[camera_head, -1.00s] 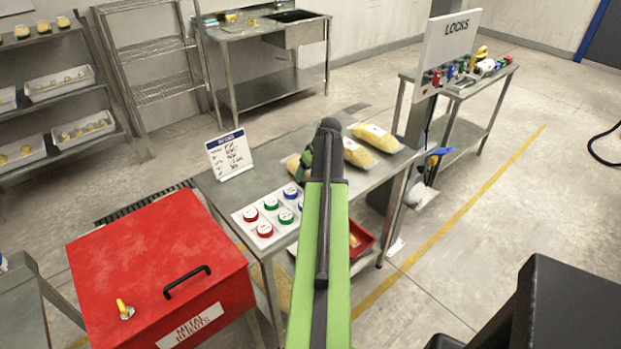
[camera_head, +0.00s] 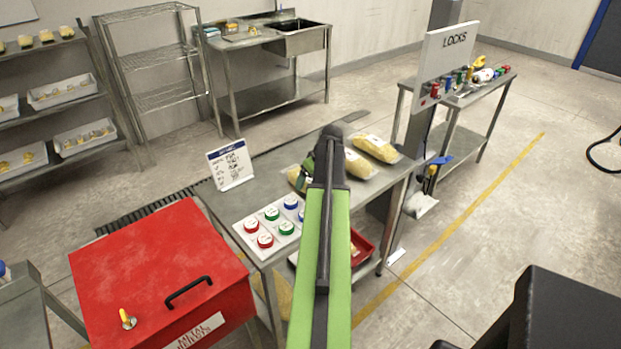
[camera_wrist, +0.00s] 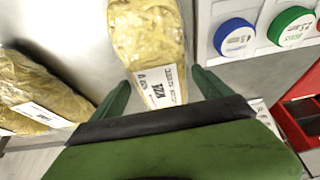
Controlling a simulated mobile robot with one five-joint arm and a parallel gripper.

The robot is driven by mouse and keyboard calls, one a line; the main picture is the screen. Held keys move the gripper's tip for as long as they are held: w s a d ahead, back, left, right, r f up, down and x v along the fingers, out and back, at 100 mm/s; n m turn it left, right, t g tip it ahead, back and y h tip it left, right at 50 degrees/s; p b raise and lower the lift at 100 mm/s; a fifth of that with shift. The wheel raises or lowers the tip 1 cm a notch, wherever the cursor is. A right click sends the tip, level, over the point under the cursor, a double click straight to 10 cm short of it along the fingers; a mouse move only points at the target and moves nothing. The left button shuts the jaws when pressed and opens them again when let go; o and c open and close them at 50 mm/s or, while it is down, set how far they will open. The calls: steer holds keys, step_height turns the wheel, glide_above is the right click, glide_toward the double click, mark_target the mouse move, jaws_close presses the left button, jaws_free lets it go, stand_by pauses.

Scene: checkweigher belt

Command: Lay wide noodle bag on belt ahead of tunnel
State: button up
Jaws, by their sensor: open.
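Bags of yellow noodles lie on a steel table (camera_head: 263,163). One bag (camera_head: 375,149) is at the back right and another (camera_head: 355,163) is just in front of it. A third bag (camera_head: 294,174) is partly hidden by my gripper (camera_head: 309,168). In the wrist view, my gripper (camera_wrist: 158,88) is open, with one finger on each side of the near end of a bag (camera_wrist: 148,40). Its label is too small to read, and I cannot tell whether the fingers touch it. Another bag (camera_wrist: 42,85) lies to the left. I cannot make out a belt or tunnel.
A panel of coloured round caps (camera_head: 270,228) and an upright sign (camera_head: 230,165) share the table. A red lidded box (camera_head: 150,265) stands at front left. A red tray (camera_head: 362,245) is below the table edge.

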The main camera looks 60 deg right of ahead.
steer(key=p+v, duration=0.8)
steer(key=v, duration=0.2)
steer(key=shift+r, duration=0.1)
steer(key=w+a+n+g+y, duration=0.1)
steer(key=w+a, duration=1.1)
steer(key=a, duration=0.3)
steer(key=w+a+f+n+g, duration=0.1)
steer(key=w+a, duration=0.3)
steer(key=a, duration=1.2)
steer(key=w+a+f+n+g+y, duration=0.1)
steer(key=w+a, duration=0.3)
steer(key=a, duration=1.2)
steer(key=shift+a, duration=0.2)
steer(key=shift+o, duration=0.2)
steer(key=s+a+g, duration=0.1)
steer(key=s+a, duration=0.1)
steer(key=a, duration=1.2)
steer(key=shift+s+a+n+h, duration=0.25)
steer(key=shift+a+n+h, duration=0.05)
